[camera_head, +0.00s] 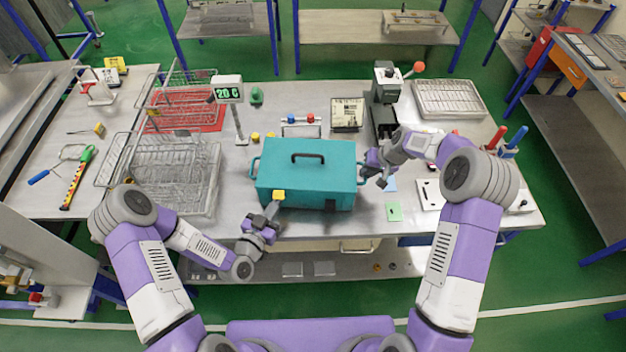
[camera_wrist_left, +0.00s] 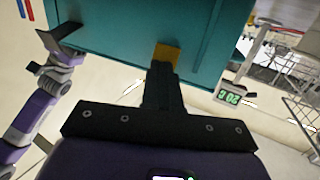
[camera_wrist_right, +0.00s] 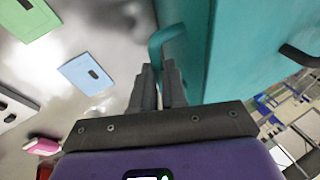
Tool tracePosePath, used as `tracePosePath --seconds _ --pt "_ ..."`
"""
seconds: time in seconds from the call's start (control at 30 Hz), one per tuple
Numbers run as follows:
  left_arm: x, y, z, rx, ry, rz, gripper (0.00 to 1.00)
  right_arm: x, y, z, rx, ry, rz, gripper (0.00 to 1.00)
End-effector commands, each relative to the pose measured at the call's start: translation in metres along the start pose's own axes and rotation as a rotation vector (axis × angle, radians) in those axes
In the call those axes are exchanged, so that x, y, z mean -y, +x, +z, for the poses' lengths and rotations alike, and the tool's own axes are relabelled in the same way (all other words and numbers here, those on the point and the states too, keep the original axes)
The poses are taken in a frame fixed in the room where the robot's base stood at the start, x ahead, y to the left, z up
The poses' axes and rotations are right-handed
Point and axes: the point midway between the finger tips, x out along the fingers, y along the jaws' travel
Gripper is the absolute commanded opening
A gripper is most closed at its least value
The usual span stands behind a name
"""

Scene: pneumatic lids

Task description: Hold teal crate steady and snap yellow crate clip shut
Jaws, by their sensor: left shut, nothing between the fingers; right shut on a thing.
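The teal crate (camera_head: 306,172) stands on the metal bench with its lid down and a black handle (camera_head: 308,157) on top. The yellow clip (camera_head: 279,195) is on the left of its front; it also shows in the left wrist view (camera_wrist_left: 167,54). My left gripper (camera_head: 272,208) is shut and empty, its fingertips right at the yellow clip and partly hiding it. I cannot tell whether the clip is latched. A dark clip (camera_head: 330,204) sits on the right of the front. My right gripper (camera_wrist_right: 160,75) is shut on the crate's right side handle (camera_wrist_right: 161,42).
A wire basket (camera_head: 172,170) stands left of the crate, with a display post (camera_head: 228,90) behind it. A press with a red-knobbed lever (camera_head: 385,95) stands behind right. A green card (camera_head: 394,212) and a blue card (camera_wrist_right: 86,73) lie to the crate's right.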

Motion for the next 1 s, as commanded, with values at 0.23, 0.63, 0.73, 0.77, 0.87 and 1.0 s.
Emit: tracePosePath --seconds 0.23,0.63,0.73,0.77,0.87,1.0 --pt "0.0008 0.0028 -0.0032 -0.001 0.001 0.000 0.00 -0.0016 0.0002 0.0002 0.000 0.005 0.002 0.00" --pt "0.0019 0.0050 -0.0053 -0.003 0.002 0.000 0.00 -0.0016 0.0002 0.0002 0.000 0.005 0.002 0.00" --pt "0.0025 0.0062 -0.0063 -0.003 0.002 0.000 0.00 -0.0016 0.0002 0.0002 0.000 0.005 0.002 0.00" --pt "0.0024 0.0061 -0.0062 -0.003 0.002 0.000 0.00 -0.0016 0.0002 0.0002 0.000 0.005 0.002 0.00" --pt "0.0024 0.0060 -0.0060 -0.002 0.001 0.000 0.00 -0.0016 0.0002 0.0002 0.000 0.005 0.002 0.00" --pt "0.0020 0.0049 -0.0055 -0.001 0.001 0.000 0.00 -0.0016 0.0002 0.0002 0.000 0.005 0.002 0.00"
